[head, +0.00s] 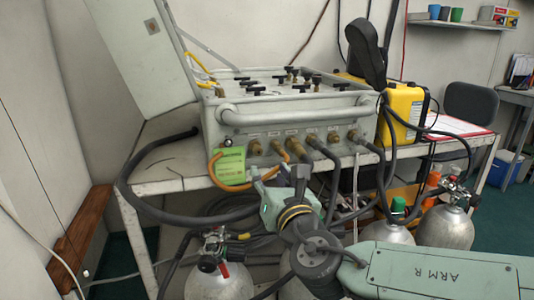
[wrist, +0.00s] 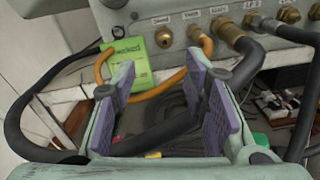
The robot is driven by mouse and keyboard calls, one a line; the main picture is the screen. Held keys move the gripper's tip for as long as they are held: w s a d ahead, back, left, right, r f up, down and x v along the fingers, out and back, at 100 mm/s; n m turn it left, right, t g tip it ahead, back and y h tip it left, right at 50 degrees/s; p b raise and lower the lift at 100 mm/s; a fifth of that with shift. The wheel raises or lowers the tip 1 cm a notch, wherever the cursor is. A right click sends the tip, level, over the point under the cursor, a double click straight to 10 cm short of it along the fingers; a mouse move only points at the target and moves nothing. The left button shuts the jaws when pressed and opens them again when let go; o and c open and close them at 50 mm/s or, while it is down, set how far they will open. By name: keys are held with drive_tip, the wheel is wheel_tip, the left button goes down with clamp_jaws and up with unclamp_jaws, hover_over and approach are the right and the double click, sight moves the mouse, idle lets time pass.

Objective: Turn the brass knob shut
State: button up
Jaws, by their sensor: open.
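The grey air panel (head: 292,117) stands on a white bench, its lid open at the left. Which one is the task's brass knob I cannot tell. Brass hose fittings (head: 254,148) line the front face and show in the wrist view (wrist: 229,32). My gripper (head: 281,178) is in front of and below this face, apart from the top knobs. In the wrist view my gripper (wrist: 162,92) is open, purple pads apart, with nothing held; hoses show beyond.
A green tag (head: 231,165) hangs at the panel's front left beside an orange hose. A tubular rail (head: 295,113) crosses the front. Black hoses loop around the bench edge. A yellow case (head: 403,110) stands right; gas cylinders (head: 444,226) stand below.

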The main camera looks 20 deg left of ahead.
sight(259, 152)
drive_tip(key=p+x, duration=0.2)
drive_tip(key=x, duration=0.1)
drive_tip(key=p+x, duration=0.3)
drive_tip(key=x, duration=0.1)
drive_tip(key=p+x, duration=0.3)
drive_tip(key=shift+w, duration=0.55)
drive_tip(key=shift+d, duration=0.1)
clamp_jaws()
